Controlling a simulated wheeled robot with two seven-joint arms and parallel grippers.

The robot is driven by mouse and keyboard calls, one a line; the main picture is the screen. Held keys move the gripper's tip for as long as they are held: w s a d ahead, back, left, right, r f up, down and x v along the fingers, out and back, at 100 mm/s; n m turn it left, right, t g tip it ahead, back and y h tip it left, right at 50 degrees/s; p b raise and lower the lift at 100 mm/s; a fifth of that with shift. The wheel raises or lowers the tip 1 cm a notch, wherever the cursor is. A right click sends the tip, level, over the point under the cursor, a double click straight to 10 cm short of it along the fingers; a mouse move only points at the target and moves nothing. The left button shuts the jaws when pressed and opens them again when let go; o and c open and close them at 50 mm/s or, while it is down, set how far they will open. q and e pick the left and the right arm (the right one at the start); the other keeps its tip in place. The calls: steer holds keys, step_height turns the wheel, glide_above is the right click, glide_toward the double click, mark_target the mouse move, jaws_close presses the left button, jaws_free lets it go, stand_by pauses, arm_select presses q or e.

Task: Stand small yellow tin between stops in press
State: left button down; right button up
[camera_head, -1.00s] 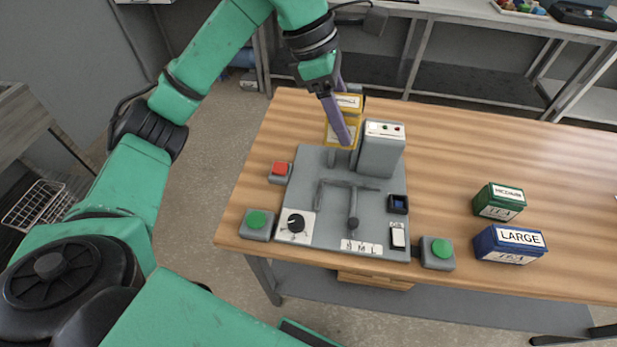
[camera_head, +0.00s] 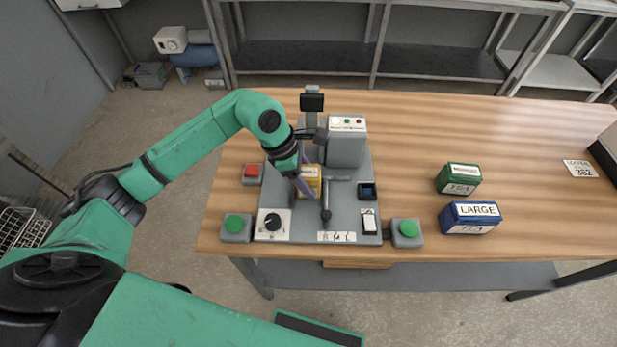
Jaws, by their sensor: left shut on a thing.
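The small yellow tin (camera_head: 312,184) is between the purple fingers of my left gripper (camera_head: 312,190), which is shut on it. The tin looks upright, over the middle of the grey press plate (camera_head: 284,222), close to the stop bars (camera_head: 338,179). The fingers and wrist hide its left side, and I cannot tell whether its bottom touches the plate. The press column (camera_head: 346,145) stands behind. A lever with a dark knob (camera_head: 326,214) lies just in front of the tin. My right gripper is not in view.
Green buttons (camera_head: 236,225) (camera_head: 407,229) flank the plate, and a red button (camera_head: 252,172) is at its left. A black dial (camera_head: 272,222) is at the front. A green tin (camera_head: 459,179) and a blue LARGE tin (camera_head: 471,217) stand to the right. The right tabletop is mostly clear.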

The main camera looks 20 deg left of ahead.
arm_select(q)
steer(key=c, duration=0.5)
jaws_free()
steer(key=shift+f, duration=0.15)
steer(key=shift+c, duration=0.2)
steer(key=o, duration=0.4)
steer(key=shift+d, duration=0.1)
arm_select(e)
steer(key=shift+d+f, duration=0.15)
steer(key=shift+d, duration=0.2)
arm_select(q)
steer(key=shift+r, duration=0.3)
steer(key=shift+a+r, duration=0.2)
steer(key=b+v, duration=0.3)
steer(key=v, duration=0.8)
steer(key=shift+r+b, duration=0.25)
steer(key=shift+b, duration=0.05)
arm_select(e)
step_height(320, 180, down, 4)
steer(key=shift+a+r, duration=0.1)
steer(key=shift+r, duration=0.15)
